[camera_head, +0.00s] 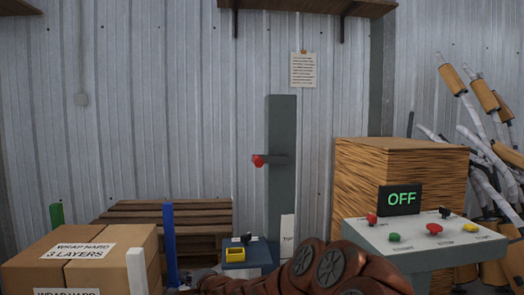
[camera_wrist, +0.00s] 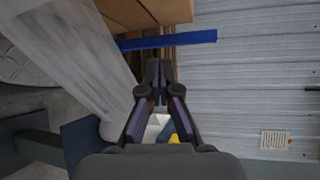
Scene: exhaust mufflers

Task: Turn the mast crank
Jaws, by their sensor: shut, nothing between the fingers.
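The mast is a flat grey-green post (camera_head: 282,190) standing against the wall in the head view. The crank (camera_head: 272,160) is a short dark arm on it, with a red knob (camera_head: 258,160) at its left end. My gripper (camera_wrist: 158,68) shows in the wrist view with its dark fingers together and nothing between them. In the head view my copper-coloured arm crosses the bottom edge, and I cannot make out the gripper there. I do not see the crank in the wrist view. The gripper appears apart from the crank, low and near the blue post (camera_head: 170,243).
A control console (camera_head: 400,232) with an OFF display (camera_head: 400,199) stands at right, before a wooden crate (camera_head: 385,180). Cartons (camera_head: 85,255) and a pallet (camera_head: 170,207) are at left. A blue stand with a yellow tray (camera_head: 235,256) sits near the mast. Wrapped mufflers (camera_head: 480,150) lean far right.

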